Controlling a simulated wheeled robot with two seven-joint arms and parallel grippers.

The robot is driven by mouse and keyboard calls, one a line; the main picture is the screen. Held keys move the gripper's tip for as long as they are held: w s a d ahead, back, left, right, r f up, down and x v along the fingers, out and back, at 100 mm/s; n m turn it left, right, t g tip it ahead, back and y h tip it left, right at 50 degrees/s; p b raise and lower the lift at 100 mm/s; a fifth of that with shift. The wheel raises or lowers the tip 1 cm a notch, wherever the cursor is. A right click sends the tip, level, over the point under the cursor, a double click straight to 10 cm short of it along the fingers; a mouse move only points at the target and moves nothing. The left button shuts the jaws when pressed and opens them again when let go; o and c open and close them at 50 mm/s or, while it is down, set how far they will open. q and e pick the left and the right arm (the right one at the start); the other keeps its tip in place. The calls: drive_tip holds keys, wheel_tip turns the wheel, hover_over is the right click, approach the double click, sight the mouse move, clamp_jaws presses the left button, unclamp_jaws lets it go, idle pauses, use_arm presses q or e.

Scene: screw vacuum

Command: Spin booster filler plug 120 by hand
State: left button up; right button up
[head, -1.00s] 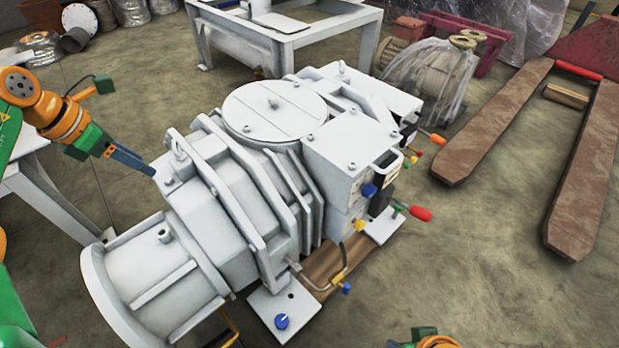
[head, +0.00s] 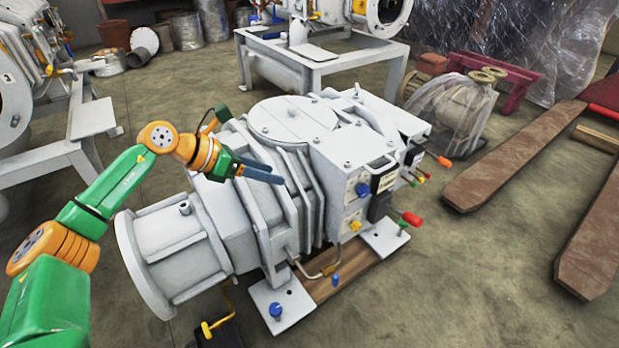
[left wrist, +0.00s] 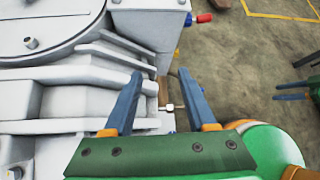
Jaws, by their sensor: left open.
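The pale grey vacuum pump unit (head: 295,165) stands on the floor in the head view. Small plugs and knobs sit on it, with no readable number, so I cannot tell which is filler plug 120. A small pale fitting with a brass-coloured part (left wrist: 167,107) shows between my left fingers in the left wrist view, beyond and below them. My left gripper (head: 274,173) is open and empty above the ribbed middle of the pump; its two blue fingers also show in the left wrist view (left wrist: 159,82). My right gripper (left wrist: 292,92) shows only partly at that view's right edge.
Coloured handles, including a red one (head: 411,219), stick out from the pump's right side. A blue knob (head: 277,310) stands on its front foot. A steel frame (head: 330,65) stands behind. A pallet jack (head: 510,160) is at right, with open floor before it.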

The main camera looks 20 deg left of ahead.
use_arm(q)
drive_tip(key=d+r+n+t+h, duration=0.1)
drive_tip(key=d+h, duration=0.2)
drive_tip(key=d, duration=0.5)
drive_tip(key=shift+w+d+r+t+h, duration=0.15)
drive_tip(key=shift+w+r+t+h, duration=0.05)
drive_tip(key=shift+r+t+h, duration=0.1)
